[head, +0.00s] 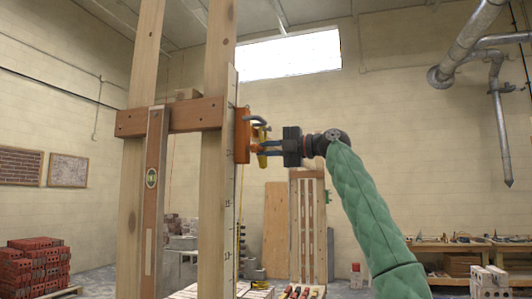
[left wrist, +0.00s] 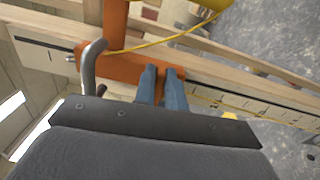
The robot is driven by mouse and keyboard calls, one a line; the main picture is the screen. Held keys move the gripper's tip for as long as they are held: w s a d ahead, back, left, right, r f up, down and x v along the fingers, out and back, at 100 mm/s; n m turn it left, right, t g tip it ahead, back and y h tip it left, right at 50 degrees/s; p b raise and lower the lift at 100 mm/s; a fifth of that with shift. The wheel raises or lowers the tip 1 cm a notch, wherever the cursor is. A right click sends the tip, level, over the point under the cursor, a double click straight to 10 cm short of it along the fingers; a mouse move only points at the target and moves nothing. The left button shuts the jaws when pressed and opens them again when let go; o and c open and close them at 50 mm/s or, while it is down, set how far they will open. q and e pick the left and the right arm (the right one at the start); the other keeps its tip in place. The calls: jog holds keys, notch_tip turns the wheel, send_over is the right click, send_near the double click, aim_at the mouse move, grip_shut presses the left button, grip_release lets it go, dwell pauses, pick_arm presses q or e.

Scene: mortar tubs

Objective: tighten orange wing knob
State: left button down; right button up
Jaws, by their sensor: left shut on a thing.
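An orange bracket (head: 242,136) is fixed to the side of the wooden upright that bears a ruler. It also shows in the left wrist view (left wrist: 115,66), with a grey bent hook (left wrist: 92,62) to the left of my fingers. My left gripper (head: 263,148) reaches the bracket from the right, and its blue fingers (left wrist: 161,76) point at the bracket face. A strip of orange, the wing knob (left wrist: 160,98), shows between the fingers; they are shut on it and mostly hide it. Its exact wing angle cannot be told. My right gripper is not in view.
Two tall wooden posts (head: 216,190) with a crosspiece (head: 168,117) stand at the left, with a level (head: 153,190) upright before them. A yellow string (left wrist: 165,42) passes close above my fingers. Brick stacks (head: 36,266) and a workbench (head: 455,246) are farther back.

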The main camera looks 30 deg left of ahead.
pick_arm(q)
jog(key=shift+f+m, duration=0.15)
jog(key=shift+m, duration=0.25)
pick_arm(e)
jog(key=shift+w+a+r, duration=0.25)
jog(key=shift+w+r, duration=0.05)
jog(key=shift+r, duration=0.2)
pick_arm(q)
jog(key=c, duration=1.5)
grip_release()
jog(key=shift+o, duration=0.2)
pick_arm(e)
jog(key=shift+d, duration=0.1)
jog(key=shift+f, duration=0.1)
pick_arm(q)
jog(key=b+v, duration=0.4)
jog(key=v, duration=0.4)
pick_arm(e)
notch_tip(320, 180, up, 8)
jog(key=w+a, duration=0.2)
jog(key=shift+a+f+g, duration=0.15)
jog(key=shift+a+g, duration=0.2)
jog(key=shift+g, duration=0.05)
